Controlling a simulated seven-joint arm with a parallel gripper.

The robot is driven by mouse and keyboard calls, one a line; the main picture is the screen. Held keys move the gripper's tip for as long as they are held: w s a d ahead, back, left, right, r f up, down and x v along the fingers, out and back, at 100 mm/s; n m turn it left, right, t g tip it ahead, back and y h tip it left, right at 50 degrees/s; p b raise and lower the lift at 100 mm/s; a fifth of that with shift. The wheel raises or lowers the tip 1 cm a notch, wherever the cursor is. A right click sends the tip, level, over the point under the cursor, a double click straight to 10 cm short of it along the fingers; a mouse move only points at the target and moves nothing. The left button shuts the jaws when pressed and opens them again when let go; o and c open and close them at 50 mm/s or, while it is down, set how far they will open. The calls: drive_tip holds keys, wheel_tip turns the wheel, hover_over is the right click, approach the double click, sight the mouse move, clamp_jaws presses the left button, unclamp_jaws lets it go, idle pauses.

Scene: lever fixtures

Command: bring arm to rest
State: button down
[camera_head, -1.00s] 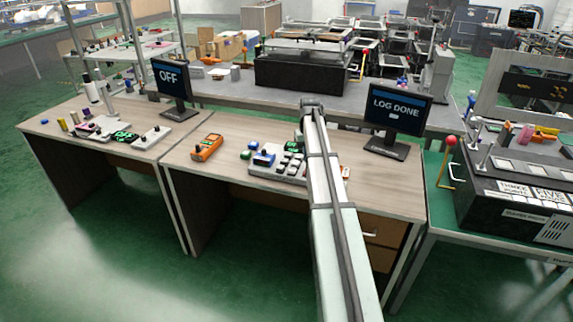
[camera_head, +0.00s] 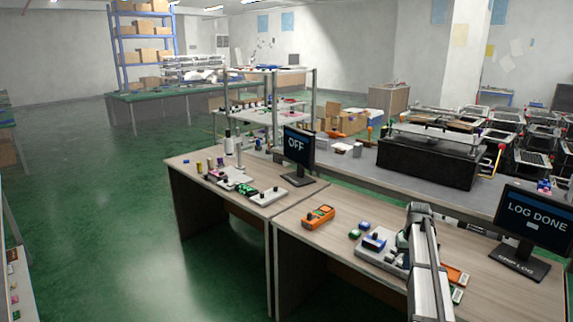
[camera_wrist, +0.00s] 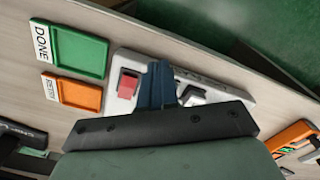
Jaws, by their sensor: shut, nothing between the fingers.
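My arm (camera_head: 425,262) reaches in from the bottom right of the head view, over the right-hand desk. It covers part of a light control panel (camera_head: 370,254); my gripper's fingertips are hidden there. In the wrist view my gripper (camera_wrist: 158,84) shows as dark blue fingers, closed together and empty. They point over the pale panel (camera_wrist: 125,60), between a red rocker switch (camera_wrist: 128,84) and a grey-white control (camera_wrist: 195,95). I cannot tell whether the fingertips touch the panel.
A green DONE tray (camera_wrist: 78,52) and an orange tray (camera_wrist: 75,93) lie beside the panel. An orange handheld controller (camera_head: 318,216) sits left. A "LOG DONE" monitor (camera_head: 533,222) stands right, an "OFF" monitor (camera_head: 298,148) on the left desk. Green floor (camera_head: 120,220) is open at left.

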drive_tip(key=s+a+f+n, duration=0.1)
drive_tip(key=s+a+f, duration=1.05)
drive_tip(key=a, duration=0.25)
drive_tip(key=s+a+f+n, duration=0.2)
drive_tip(key=s+a+f, duration=0.8)
drive_tip(key=s+a, duration=0.3)
drive_tip(key=s+f+g, duration=0.3)
drive_tip(key=s+f, duration=0.7)
drive_tip(key=s, duration=0.4)
drive_tip(key=s+a+f+g, duration=0.1)
drive_tip(key=s+f+g, duration=0.2)
drive_tip(key=s+f, duration=0.7)
drive_tip(key=s, duration=0.4)
drive_tip(key=shift+s+g, duration=0.15)
drive_tip(key=shift+g, duration=0.25)
